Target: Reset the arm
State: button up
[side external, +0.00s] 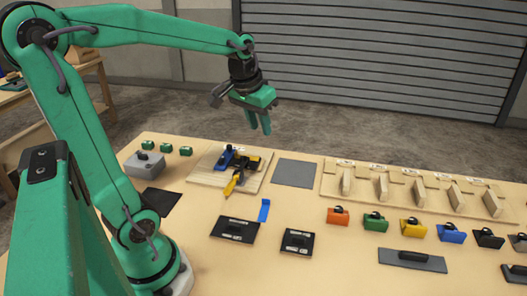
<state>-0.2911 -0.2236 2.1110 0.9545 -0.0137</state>
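My green arm reaches over the wooden table (190,255) from the left. My gripper (259,126) hangs in the air, pointing down, above the back part of the table. Its two green fingers stand a little apart, with nothing seen between them. Below it is a wooden board (204,176) with blue, yellow and black parts (238,162) on it. My gripper is clear of these and touches nothing.
A row of orange, green, yellow, blue and black blocks (413,226) sits at the right, before a wooden rack (421,182). Black plates (235,229) lie in front. A grey box (145,164) and small green blocks (165,148) are at the left. A grey mat (295,173) is bare.

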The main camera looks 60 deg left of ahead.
jog(key=s+d+m+t+h, duration=0.1)
jog(key=s+d+m+t, duration=0.1)
jog(key=s+d, duration=0.8)
jog(key=shift+s+f+m, duration=0.3)
jog(key=shift+f+m, duration=0.15)
jog(key=shift+m, duration=0.35)
